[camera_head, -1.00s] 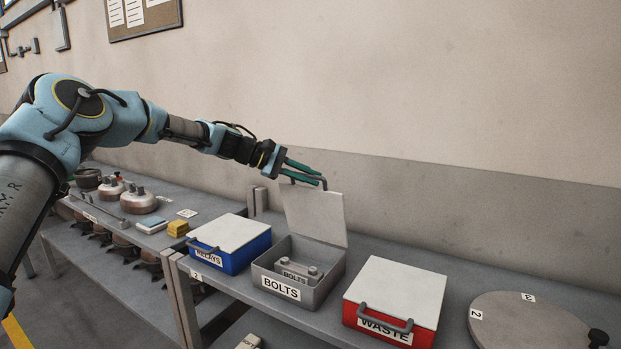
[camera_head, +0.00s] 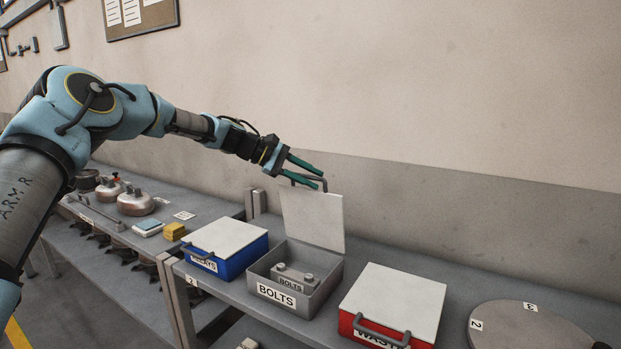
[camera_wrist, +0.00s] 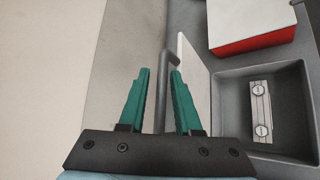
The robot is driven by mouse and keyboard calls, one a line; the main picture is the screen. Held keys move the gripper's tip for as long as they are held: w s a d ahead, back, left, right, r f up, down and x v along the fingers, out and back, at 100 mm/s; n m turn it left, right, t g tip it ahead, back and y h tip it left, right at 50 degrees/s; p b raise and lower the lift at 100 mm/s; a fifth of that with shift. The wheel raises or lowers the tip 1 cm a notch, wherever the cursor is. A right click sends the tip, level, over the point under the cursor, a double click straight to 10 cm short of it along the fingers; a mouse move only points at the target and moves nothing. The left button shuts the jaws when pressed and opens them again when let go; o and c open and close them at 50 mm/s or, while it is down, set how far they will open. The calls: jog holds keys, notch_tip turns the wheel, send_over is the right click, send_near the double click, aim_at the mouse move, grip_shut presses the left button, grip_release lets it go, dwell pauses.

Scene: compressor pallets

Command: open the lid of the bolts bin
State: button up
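The grey bolts bin (camera_head: 325,287) stands on the bench with its lid (camera_head: 312,220) raised, about upright at the back. In the wrist view the open bin (camera_wrist: 228,98) lies at the right, and the pale lid (camera_wrist: 194,70) shows nearly edge-on. A grey part with bolt heads (camera_head: 296,276) lies inside. My gripper (camera_head: 322,181) is at the lid's top edge, by its dark handle (camera_head: 297,179). In the wrist view the handle (camera_wrist: 161,95) shows between the parted fingers of my gripper (camera_wrist: 159,71), with gaps visible beside it.
The closed blue relays bin (camera_head: 232,263) stands left of the bolts bin. The closed red waste bin (camera_head: 345,325) stands right of it. A round grey plate (camera_head: 520,325) lies farther right. The wall (camera_head: 450,190) is close behind the bench.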

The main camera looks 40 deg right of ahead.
jog(key=shift+o, duration=0.3)
jog(key=shift+f, duration=0.1)
jog(key=shift+a, duration=0.1)
jog(key=shift+w+a, duration=0.2)
jog(key=shift+w, duration=0.05)
jog(key=b+v, duration=0.3)
jog(key=v, duration=0.7)
jog(key=shift+r+b, duration=0.3)
jog(key=shift+b, duration=0.05)
